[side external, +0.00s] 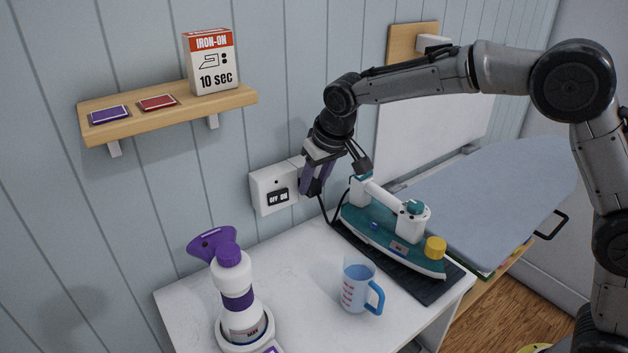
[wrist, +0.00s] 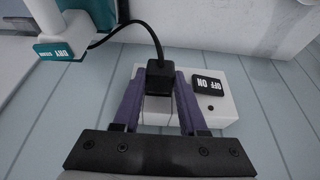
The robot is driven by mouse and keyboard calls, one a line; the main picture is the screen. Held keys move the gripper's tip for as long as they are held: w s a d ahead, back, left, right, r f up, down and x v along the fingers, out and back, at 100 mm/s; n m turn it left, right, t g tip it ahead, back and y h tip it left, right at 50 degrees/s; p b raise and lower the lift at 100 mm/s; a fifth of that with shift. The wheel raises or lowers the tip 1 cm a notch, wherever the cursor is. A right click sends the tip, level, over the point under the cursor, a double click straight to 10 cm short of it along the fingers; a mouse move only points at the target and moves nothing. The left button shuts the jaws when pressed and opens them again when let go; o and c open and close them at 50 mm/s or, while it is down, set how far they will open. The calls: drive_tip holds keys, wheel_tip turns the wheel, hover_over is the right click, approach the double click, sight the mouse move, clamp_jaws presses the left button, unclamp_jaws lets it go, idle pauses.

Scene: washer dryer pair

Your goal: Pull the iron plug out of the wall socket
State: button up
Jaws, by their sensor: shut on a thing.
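The white wall socket box (side external: 264,187) is fixed to the panelled wall, with a black OFF/ON switch (side external: 278,197) on its front. My gripper (side external: 311,179) is at the right part of the box. In the wrist view its purple fingers (wrist: 159,80) are shut on the black plug (wrist: 159,76), one finger on each side. The plug is in front of the socket box (wrist: 222,112); I cannot tell whether its pins are seated. A black cord (wrist: 128,24) runs from the plug to the teal and white iron (side external: 388,229), which also shows in the wrist view (wrist: 66,30).
The iron rests on a dark mat (side external: 440,290) on the white top (side external: 310,270). A blue measuring cup (side external: 357,287) and a white and purple bottle-like steamer (side external: 234,290) stand in front. A wooden shelf (side external: 170,112) is upper left; an ironing board (side external: 500,200) is at right.

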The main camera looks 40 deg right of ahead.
clamp_jaws()
drive_tip(key=shift+s, duration=0.15)
drive_tip(key=shift+s, duration=0.2)
drive_tip(key=s, duration=0.8)
idle(0.6)
idle(0.6)
